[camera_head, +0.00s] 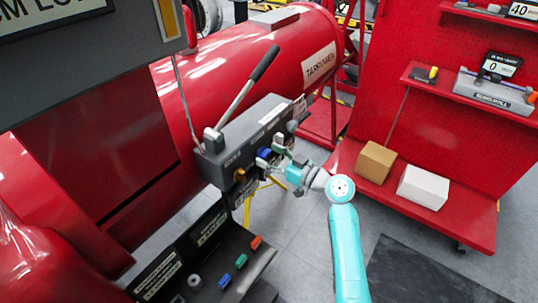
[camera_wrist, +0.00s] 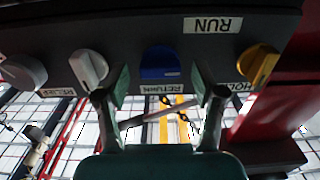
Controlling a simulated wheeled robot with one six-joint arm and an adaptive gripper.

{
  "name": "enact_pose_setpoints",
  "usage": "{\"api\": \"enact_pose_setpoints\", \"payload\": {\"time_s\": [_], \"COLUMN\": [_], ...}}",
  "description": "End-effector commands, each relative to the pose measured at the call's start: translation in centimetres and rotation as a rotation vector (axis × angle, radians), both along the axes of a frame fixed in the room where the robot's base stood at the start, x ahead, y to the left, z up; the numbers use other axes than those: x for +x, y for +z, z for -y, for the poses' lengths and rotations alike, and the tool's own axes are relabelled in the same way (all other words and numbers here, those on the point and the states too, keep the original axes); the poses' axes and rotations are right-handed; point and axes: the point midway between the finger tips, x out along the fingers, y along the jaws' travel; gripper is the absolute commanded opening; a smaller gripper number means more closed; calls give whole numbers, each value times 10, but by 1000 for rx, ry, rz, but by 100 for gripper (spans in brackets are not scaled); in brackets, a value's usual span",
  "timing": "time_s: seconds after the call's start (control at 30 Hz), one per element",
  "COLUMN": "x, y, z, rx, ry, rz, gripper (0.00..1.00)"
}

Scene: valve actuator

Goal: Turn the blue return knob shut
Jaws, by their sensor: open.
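The blue return knob (camera_head: 264,153) is on the front of a dark grey actuator box (camera_head: 222,158). In the wrist view the blue knob (camera_wrist: 160,63) sits above an upside-down RETURN label (camera_wrist: 160,85). My gripper (camera_wrist: 160,88) is open. Its two fingers are to the left and right of the blue knob, with gaps on both sides and nothing held. The left finger is close to the white knob (camera_wrist: 88,68); I cannot tell if they touch. In the head view my gripper (camera_head: 271,155) is at the box front, partly covering the knobs.
An orange knob (camera_wrist: 258,66) marked HOLD is on the right, a grey knob (camera_wrist: 22,72) on the left. A long lever (camera_head: 250,85) rises from the box. A red shelf cart (camera_head: 468,220) stands right.

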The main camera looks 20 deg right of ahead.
Motion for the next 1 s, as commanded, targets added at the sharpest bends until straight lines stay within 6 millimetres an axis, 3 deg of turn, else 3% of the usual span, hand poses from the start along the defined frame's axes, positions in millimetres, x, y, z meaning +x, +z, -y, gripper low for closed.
{"api": "enact_pose_setpoints", "payload": {"time_s": [0.37, 0.6, 1.0], "x": [4, 4, 4], "y": [1, 0, 0], "z": [-3, -3, -3], "rx": [1, 1, 52], "ry": [-1, 0, 0], "rz": [1, 1, -36], "gripper": [69, 9, 9]}}
